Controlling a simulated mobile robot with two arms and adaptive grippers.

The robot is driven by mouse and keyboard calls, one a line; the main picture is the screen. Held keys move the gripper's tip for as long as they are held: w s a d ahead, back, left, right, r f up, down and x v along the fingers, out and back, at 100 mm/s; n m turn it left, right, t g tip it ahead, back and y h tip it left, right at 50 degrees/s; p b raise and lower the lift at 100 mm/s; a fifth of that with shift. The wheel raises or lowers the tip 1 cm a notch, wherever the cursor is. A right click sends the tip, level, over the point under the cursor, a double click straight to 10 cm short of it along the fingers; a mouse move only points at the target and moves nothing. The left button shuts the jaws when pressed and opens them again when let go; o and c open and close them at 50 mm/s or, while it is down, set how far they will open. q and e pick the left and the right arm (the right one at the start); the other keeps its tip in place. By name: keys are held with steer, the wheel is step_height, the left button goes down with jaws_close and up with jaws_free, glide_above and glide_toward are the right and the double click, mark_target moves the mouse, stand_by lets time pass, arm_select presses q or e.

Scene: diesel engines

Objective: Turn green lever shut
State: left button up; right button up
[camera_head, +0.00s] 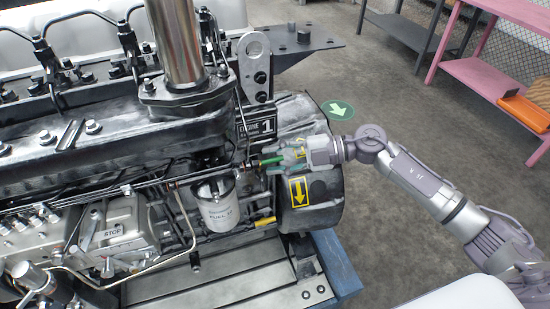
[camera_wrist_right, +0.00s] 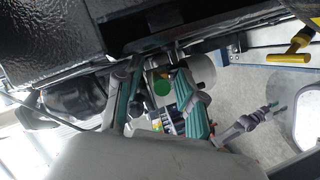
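The green lever (camera_head: 270,160) shows as a short bright green bar on the engine's side, below the number 1 plate. My right gripper (camera_head: 283,158) is at the lever, its fingers pointing left towards the engine. In the right wrist view, the two teal-padded fingers of this gripper (camera_wrist_right: 160,98) stand apart. A round green patch (camera_wrist_right: 162,87) shows between them, and I cannot tell if it is the lever's end. I cannot see finger contact.
The engine (camera_head: 110,150) fills the left side. A white filter (camera_head: 217,205) hangs below the lever. A yellow handle (camera_head: 265,221) and a black round housing (camera_head: 318,190) are close by. Open floor lies right, with a pink table (camera_head: 490,80) behind.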

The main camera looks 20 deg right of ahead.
steer(key=v, duration=1.2)
steer(key=shift+w+a, duration=0.1)
steer(key=shift+a, duration=0.1)
